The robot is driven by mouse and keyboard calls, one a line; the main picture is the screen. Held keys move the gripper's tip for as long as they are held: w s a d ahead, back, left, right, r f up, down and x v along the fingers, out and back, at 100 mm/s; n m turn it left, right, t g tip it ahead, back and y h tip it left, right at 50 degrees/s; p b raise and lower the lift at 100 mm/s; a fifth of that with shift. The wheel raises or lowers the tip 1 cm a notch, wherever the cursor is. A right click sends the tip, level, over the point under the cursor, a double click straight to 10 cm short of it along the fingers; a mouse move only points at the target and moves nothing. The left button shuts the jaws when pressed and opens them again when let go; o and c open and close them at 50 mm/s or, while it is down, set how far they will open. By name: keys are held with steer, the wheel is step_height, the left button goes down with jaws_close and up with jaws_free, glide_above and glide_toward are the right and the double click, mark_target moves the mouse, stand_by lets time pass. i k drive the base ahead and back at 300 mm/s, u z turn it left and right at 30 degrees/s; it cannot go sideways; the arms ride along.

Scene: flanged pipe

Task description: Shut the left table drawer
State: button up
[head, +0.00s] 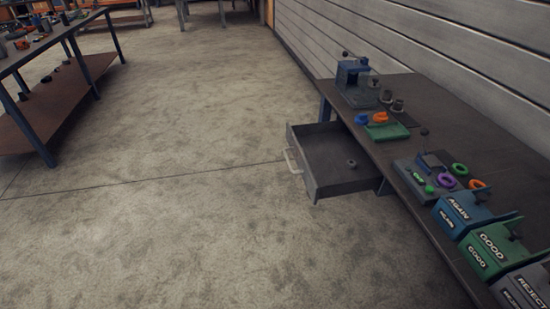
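The left table drawer (333,158) is pulled far out from under the dark workbench (440,120) on the right of the head view. It is a grey metal box with a pale bar handle (292,161) on its front, facing left. A small dark round part (352,163) lies inside it, and the rest of its floor looks bare. My gripper is not in this view.
On the workbench stand a blue fixture (354,82), a green tray (387,131), coloured rings, and blue, green and grey bins (487,251) at the near end. Another table (48,50) stands at upper left. The concrete floor (170,180) left of the drawer is clear.

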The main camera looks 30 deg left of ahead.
mark_target(321, 151)
steer(key=z, duration=0.9)
steer(key=i, duration=0.1)
steer(key=u, duration=2.05)
steer(key=k, duration=0.9)
steer(key=u, duration=0.2)
steer(key=i, duration=0.9)
steer(key=z, duration=0.1)
steer(key=k, duration=0.3)
